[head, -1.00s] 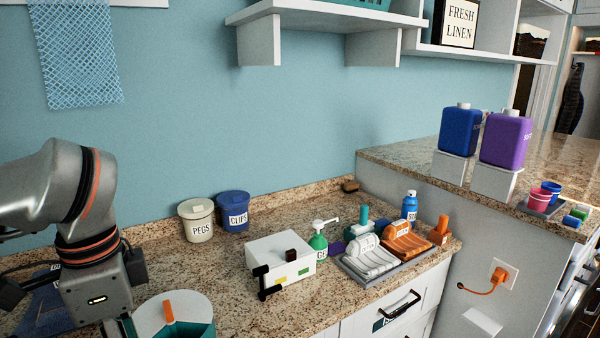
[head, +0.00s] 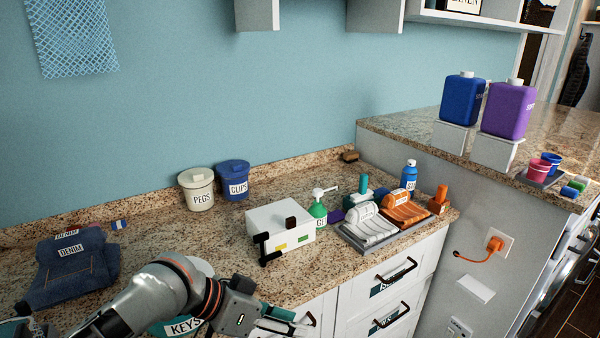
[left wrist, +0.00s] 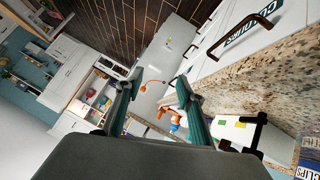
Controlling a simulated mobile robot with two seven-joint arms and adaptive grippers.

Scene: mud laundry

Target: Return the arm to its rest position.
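My left arm reaches in from the lower left of the head view, low in front of the counter (head: 232,262). My left gripper (head: 290,322) is at the bottom edge, in front of the drawer fronts. In the left wrist view the gripper (left wrist: 158,95) has its two teal fingers spread apart, with nothing between them. The arm partly hides a container labelled KEYS (head: 183,326). My right gripper is in neither view.
Folded denim (head: 70,265) lies at the left. The PEGS tub (head: 197,190) and CLIPS tub (head: 234,182) stand by the wall. A white box (head: 280,232), a green pump bottle (head: 318,212) and a tray of towels (head: 370,246) are at the right. Drawer handles (head: 396,272) stick out in front.

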